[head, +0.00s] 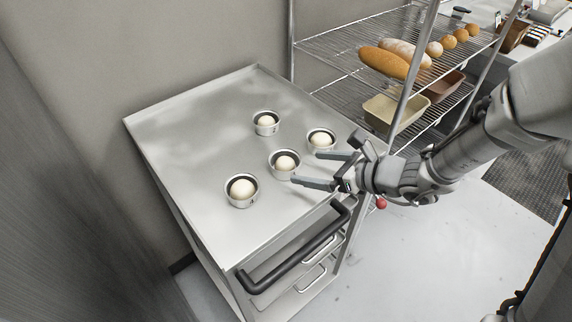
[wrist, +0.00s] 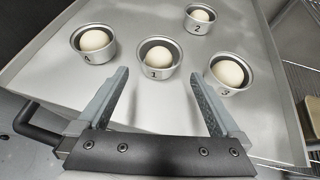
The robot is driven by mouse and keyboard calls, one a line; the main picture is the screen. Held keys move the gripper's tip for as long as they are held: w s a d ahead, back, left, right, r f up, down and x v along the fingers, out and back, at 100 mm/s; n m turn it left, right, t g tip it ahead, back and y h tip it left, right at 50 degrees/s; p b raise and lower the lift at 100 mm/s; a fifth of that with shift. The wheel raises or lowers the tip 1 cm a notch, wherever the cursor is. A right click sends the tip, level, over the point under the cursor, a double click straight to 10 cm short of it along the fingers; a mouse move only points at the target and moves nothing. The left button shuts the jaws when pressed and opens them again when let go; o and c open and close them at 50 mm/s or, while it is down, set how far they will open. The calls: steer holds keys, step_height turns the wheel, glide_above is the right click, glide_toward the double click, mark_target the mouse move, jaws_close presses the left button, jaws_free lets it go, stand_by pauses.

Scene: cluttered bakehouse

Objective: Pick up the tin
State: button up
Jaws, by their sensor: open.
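Several small round metal tins, each holding a pale dough ball, stand upright on a steel cart top. The tin marked 1 (head: 285,171) is the middle one, also in the wrist view (wrist: 158,72). The tin marked 4 (head: 241,202) is to its left (wrist: 94,56). The tin marked 2 (head: 266,130) is farther back (wrist: 198,28). The tin marked 3 (head: 320,147) is to its right (wrist: 225,88). My gripper (head: 309,168) is open and empty. In the wrist view its fingertips (wrist: 159,74) point at tin 1, which appears just beyond the gap between them.
The steel cart top (head: 190,140) has free room at its left and back. A black handle (head: 295,252) runs along its front edge. A wire rack (head: 335,45) with loaves (head: 384,62), rolls (head: 449,42) and a cream loaf pan (head: 395,110) stands behind right.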

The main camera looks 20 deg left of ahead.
mark_target(289, 163)
steer(key=x, duration=0.9)
steer(key=shift+a+r, duration=0.15)
steer(key=shift+r, duration=0.1)
steer(key=c, duration=1)
